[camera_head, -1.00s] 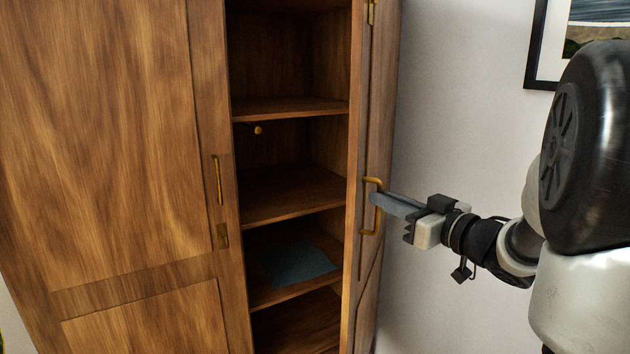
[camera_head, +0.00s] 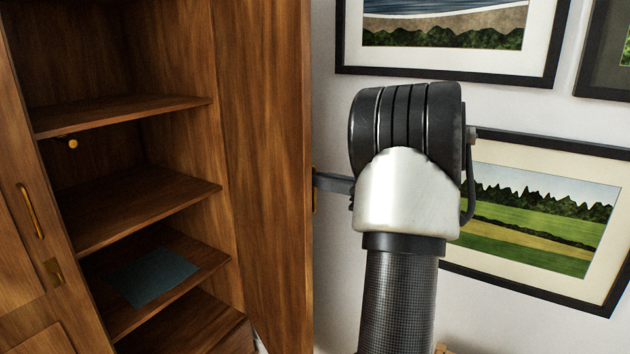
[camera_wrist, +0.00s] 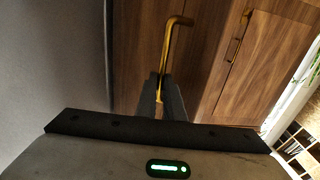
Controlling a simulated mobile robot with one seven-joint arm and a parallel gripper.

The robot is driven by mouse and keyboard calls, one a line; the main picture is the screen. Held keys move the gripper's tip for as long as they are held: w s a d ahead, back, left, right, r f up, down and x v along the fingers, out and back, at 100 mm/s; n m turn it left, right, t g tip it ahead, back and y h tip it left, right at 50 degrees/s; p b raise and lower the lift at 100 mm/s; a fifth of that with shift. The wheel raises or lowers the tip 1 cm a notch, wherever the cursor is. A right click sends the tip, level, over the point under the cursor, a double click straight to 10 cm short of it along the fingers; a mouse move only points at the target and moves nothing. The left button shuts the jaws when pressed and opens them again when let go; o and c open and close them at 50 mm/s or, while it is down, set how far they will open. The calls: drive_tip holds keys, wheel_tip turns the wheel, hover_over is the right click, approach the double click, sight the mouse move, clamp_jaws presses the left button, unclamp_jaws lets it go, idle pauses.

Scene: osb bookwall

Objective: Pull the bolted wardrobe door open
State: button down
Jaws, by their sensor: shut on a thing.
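The wooden wardrobe's right door (camera_head: 265,170) stands open, its inner face showing in the head view. Its brass handle is on the far face; a sliver of it (camera_head: 314,200) shows at the door's edge. My gripper (camera_head: 335,183) is at that handle, mostly hidden behind my arm. In the wrist view the fingers (camera_wrist: 160,90) are closed around the brass bar handle (camera_wrist: 170,45), with the bar passing between them. The left door (camera_head: 18,240) is shut, with a brass handle (camera_head: 31,211) and a small brass plate (camera_head: 53,271) below it.
Inside the wardrobe are several shelves (camera_head: 150,205), a folded teal cloth (camera_head: 152,277) and a small round brass knob (camera_head: 72,144). Framed pictures (camera_head: 545,210) hang on the white wall close behind my arm. The wrist view shows a bookshelf (camera_wrist: 298,150) at the far right.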

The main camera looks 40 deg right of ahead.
drive_tip(key=shift+w+a+r, duration=0.2)
drive_tip(key=shift+w+a, duration=0.05)
drive_tip(key=shift+w, duration=0.05)
drive_tip(key=c, duration=2.3)
unclamp_jaws()
drive_tip(key=o, duration=0.4)
drive_tip(key=shift+w+f, duration=0.2)
drive_tip(key=shift+w, duration=0.15)
drive_tip(key=shift+o, duration=0.2)
drive_tip(key=shift+s+d, duration=0.1)
drive_tip(key=shift+s, duration=0.1)
drive_tip(key=v, duration=1.7)
drive_tip(key=shift+s+b, duration=0.25)
drive_tip(key=shift+b, duration=0.15)
